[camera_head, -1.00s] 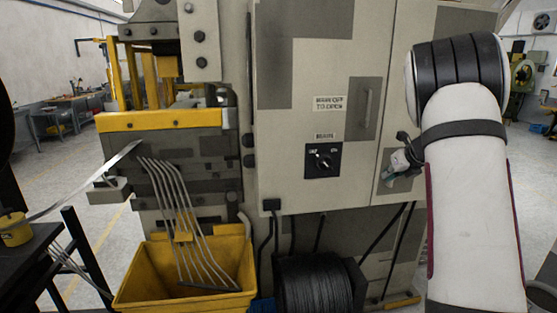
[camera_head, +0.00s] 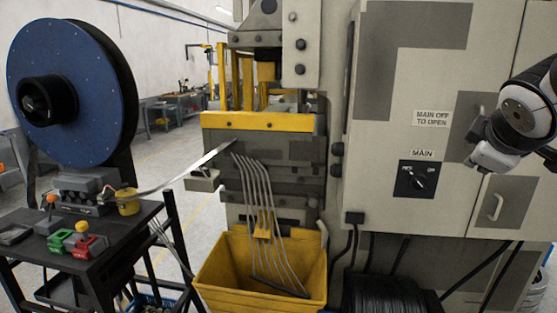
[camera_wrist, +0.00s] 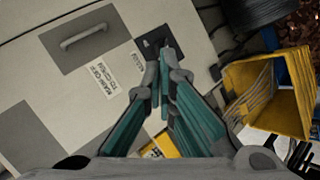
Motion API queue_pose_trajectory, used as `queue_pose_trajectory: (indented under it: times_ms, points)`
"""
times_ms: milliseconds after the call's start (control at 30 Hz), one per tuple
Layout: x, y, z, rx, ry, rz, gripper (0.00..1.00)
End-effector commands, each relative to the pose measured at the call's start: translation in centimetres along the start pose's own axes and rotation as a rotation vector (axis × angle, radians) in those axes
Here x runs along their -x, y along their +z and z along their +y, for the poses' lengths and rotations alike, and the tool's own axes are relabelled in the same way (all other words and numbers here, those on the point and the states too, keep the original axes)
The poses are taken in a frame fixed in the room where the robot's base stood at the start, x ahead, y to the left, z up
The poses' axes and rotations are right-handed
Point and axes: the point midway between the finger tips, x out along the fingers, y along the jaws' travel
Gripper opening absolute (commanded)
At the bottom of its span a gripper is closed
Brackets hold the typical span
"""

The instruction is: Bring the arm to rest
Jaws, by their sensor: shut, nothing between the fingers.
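My arm (camera_head: 520,115) shows at the right edge of the head view, bent in front of the grey cabinet. The fingers of my gripper cannot be made out there. In the wrist view my gripper (camera_wrist: 165,62) shows its two teal-lined fingers with the tips together and nothing between them. The tips overlap the dark main switch plate (camera_wrist: 150,44) in that picture; the distance to it cannot be told. The switch (camera_head: 416,179) is in plain sight in the head view.
The cabinet (camera_head: 385,110) fills the right. A yellow bin (camera_head: 215,283) stands under the press (camera_head: 265,150), with metal strips hanging into it. A blue reel (camera_head: 75,95) and a black table (camera_head: 95,240) are at left. A black wire coil (camera_head: 385,296) lies below the cabinet.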

Motion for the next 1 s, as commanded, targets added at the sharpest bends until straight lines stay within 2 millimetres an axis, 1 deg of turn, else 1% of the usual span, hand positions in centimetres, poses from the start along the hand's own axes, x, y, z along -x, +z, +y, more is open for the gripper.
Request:
queue_pose_trajectory:
  times_ms: [33,67,100,167,200,267,300,400,433,500,600,1000]
  points:
    - [2.2,-0.1,-2.4,-0.106,-0.049,0.003,0.0]
    - [3.3,-0.1,-4.0,-0.175,-0.084,-0.002,0.0]
    - [4.8,0.0,-6.3,-0.262,-0.136,-0.011,0.0]
    - [7.1,0.2,-9.7,-0.386,-0.216,-0.029,0.0]
    - [8.5,0.3,-11.9,-0.458,-0.268,-0.043,0.0]
    - [10.5,0.6,-15.0,-0.552,-0.342,-0.067,0.0]
    - [11.7,0.7,-16.8,-0.605,-0.388,-0.084,0.0]
    - [14.1,1.1,-20.5,-0.705,-0.48,-0.124,0.0]
    - [14.7,1.2,-21.3,-0.726,-0.502,-0.136,0.0]
    - [15.6,1.4,-22.8,-0.761,-0.539,-0.155,0.0]
    - [16.3,1.6,-23.8,-0.786,-0.566,-0.171,0.0]
    - [16.4,1.6,-23.9,-0.791,-0.57,-0.174,0.0]
